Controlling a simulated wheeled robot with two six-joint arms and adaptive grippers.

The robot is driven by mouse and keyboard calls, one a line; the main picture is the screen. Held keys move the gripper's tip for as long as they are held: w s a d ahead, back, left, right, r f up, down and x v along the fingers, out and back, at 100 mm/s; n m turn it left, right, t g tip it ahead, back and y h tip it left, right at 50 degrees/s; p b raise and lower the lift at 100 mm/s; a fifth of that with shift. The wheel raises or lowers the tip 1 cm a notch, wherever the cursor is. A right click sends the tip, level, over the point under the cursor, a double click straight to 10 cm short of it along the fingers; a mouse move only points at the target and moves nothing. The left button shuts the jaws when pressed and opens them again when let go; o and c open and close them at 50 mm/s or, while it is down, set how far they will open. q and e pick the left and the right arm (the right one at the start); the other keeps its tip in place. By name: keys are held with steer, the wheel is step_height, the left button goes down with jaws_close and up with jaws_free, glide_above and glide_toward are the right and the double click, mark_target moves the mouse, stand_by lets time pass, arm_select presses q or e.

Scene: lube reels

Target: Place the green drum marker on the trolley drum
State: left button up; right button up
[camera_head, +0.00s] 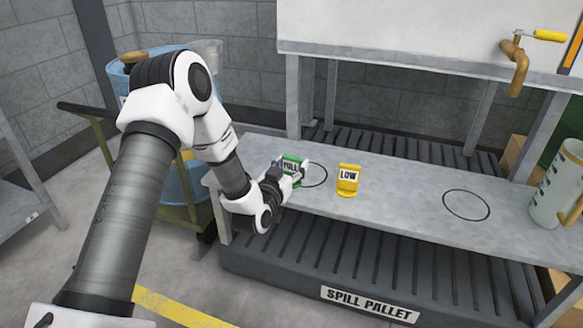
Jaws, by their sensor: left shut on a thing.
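The green drum marker (291,166), labelled FULL, is over the left part of the grey metal shelf, beside a drawn circle. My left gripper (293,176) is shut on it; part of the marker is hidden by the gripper. I cannot tell whether the marker touches the shelf. The trolley drum (182,182) is blue and stands on the trolley (193,212) at the left, mostly hidden behind my left arm. My right gripper does not show.
A yellow LOW marker (348,179) stands on the shelf (405,201), right of the green one. A pale jug (556,186) stands at the right end. A white tank (400,32) with a brass tap (516,62) hangs above. The spill pallet (300,275) lies below.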

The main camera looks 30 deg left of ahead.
mark_target(291, 157)
arm_select(q)
step_height(291, 157, up, 3)
steer(key=shift+r+p, duration=0.15)
steer(key=shift+p, duration=1.05)
steer(key=shift+s+d+r+p, duration=0.2)
steer(key=shift+s+r+p, duration=0.05)
steer(key=shift+p, duration=0.05)
steer(key=s+d+p, duration=0.3)
steer(key=s+d, duration=0.5)
steer(key=s, duration=0.4)
steer(key=w+d+r+m+h+p, duration=0.1)
steer(key=w+d+r+m+h, duration=0.25)
steer(key=d, duration=0.25)
steer(key=w+d+r+m+h+p, duration=0.2)
steer(key=d+h, duration=0.3)
step_height(291, 157, up, 29)
steer(key=s+n+y+p, duration=0.1)
steer(key=n+y+p, duration=0.2)
steer(key=p, duration=3.4)
steer(key=shift+s+d+y, duration=0.15)
steer(key=shift+s+y, duration=0.25)
steer(key=shift+y, duration=0.75)
steer(key=shift+n, duration=0.25)
